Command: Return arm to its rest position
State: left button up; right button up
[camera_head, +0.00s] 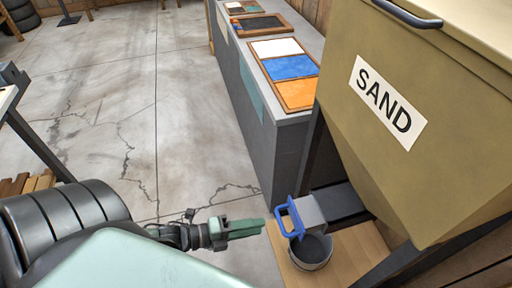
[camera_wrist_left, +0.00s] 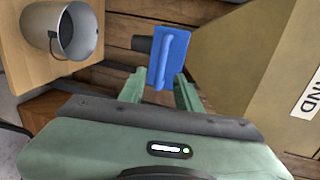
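My left gripper (camera_head: 262,226) reaches in from the left with green fingers. In the left wrist view its fingers (camera_wrist_left: 160,88) are spread apart with nothing held between them. Just beyond the fingertips is a blue handle plate (camera_wrist_left: 169,58), apart from them as far as I can tell. In the head view this blue handle (camera_head: 283,222) sits at the front of the sand hopper's grey outlet, right of the fingertips. The tan hopper (camera_head: 355,150) carries a SAND label. My right gripper is in neither view.
A metal bucket (camera_head: 311,262) stands on a wooden board (camera_head: 350,262) below the outlet; it also shows in the wrist view (camera_wrist_left: 40,27). A grey counter (camera_head: 283,150) with colour sample trays stands behind. The concrete floor (camera_head: 165,105) at left is mostly clear.

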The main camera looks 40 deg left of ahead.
pick_arm(q)
jog(key=s+a+f+n+g+y, duration=0.1)
jog(key=a+f+n+y, duration=0.25)
jog(key=f, duration=0.35)
jog(key=s+a+f+n+g+y, duration=0.1)
jog(key=s+a+f+n+y, duration=0.15)
jog(key=f+n, duration=0.4)
jog(key=s+a+f+n+g+y, duration=0.1)
jog(key=a+f+n+y, duration=0.15)
jog(key=f, duration=0.65)
jog(key=s+d+f+n+g, duration=0.2)
jog(key=s+f+n, duration=0.1)
jog(key=s+f, duration=0.2)
jog(key=s+d+f+n+g, duration=0.3)
jog(key=s+f+n, duration=0.1)
jog(key=s, duration=0.5)
jog(key=s+d+f+n+g+y, duration=0.1)
jog(key=s+d+f+n+g, duration=0.1)
jog(key=s+f, duration=0.5)
jog(key=shift+d+n+g, duration=0.25)
jog(key=shift+n+g, duration=0.35)
jog(key=shift+n, duration=0.25)
